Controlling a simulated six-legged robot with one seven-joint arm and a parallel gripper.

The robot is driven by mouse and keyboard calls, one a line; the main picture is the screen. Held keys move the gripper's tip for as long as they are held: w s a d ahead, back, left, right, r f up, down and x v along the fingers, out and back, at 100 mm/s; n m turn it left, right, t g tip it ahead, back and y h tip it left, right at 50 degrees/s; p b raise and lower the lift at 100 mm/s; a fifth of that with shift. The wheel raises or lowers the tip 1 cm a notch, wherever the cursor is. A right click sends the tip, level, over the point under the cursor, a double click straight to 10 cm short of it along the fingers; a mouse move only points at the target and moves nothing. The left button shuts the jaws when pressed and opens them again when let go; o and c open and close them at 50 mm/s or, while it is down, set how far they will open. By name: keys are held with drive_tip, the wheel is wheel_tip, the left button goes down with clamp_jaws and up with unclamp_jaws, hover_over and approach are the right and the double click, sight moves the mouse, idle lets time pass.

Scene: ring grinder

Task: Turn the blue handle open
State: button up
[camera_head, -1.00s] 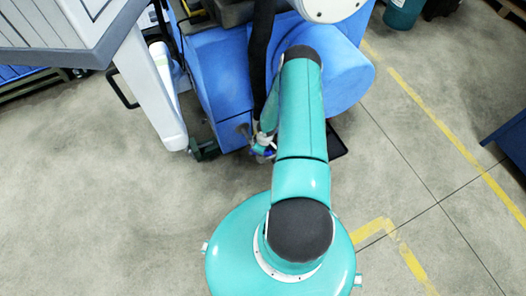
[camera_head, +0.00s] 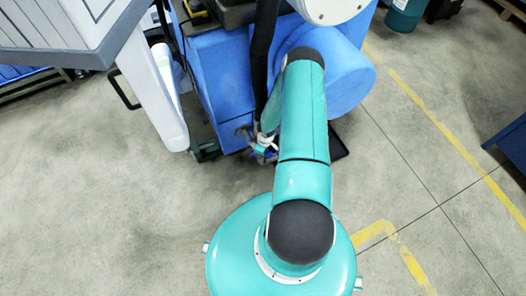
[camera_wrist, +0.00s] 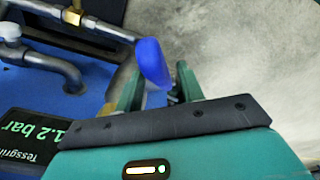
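The blue handle (camera_wrist: 152,62) shows in the wrist view, near the end of a metal pipe that runs in from the upper left. My gripper (camera_wrist: 160,84) has its two dark green fingers apart, one on each side of the handle's lower end. Gaps show between the handle and the fingers, so it does not look clamped. In the head view my arm covers most of my gripper, and the handle is too small there to make out surely.
The blue machine (camera_head: 222,80) stands in front of my arm. A bent grey pipe (camera_wrist: 62,66) and a pressure display (camera_wrist: 30,135) lie left of my gripper in the wrist view. A white leg-like post (camera_head: 155,95) stands at left. Floor is clear at lower left.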

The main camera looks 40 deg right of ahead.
wheel_tip(320, 180, up, 14)
drive_tip(key=s, duration=0.1)
drive_tip(key=shift+d+f, duration=0.15)
drive_tip(key=shift+f, duration=0.05)
